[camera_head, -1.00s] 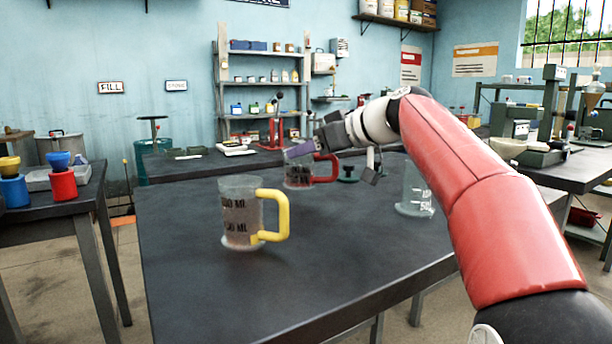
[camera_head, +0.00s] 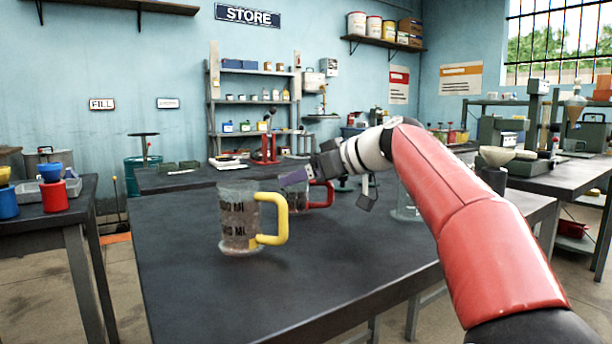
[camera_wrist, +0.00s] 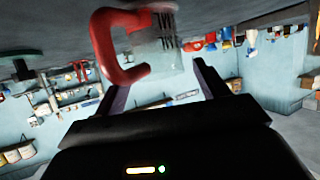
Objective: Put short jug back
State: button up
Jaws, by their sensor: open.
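A clear jug with a red handle (camera_head: 297,201) stands upright on the dark table, partly hidden by my gripper (camera_head: 290,179). A larger-looking clear jug with a yellow handle (camera_head: 238,220) stands nearer, on the left; it bears black ML marks. I cannot tell from size alone which is the short jug. My gripper is open, with its fingers at the red-handled jug's upper part. In the wrist view, which is upside down, the red handle (camera_wrist: 103,45) and clear body show just beyond the parted fingers (camera_wrist: 162,76). Contact cannot be told.
A clear vessel (camera_head: 404,210) stands on the table (camera_head: 190,290), mostly behind my red arm. The table's front is clear. A side table (camera_head: 40,215) at left holds red and blue containers. A shelf (camera_head: 255,103) and a STORE sign (camera_head: 247,15) are at the back.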

jog(key=shift+r, duration=0.1)
jog(key=v, duration=1.2)
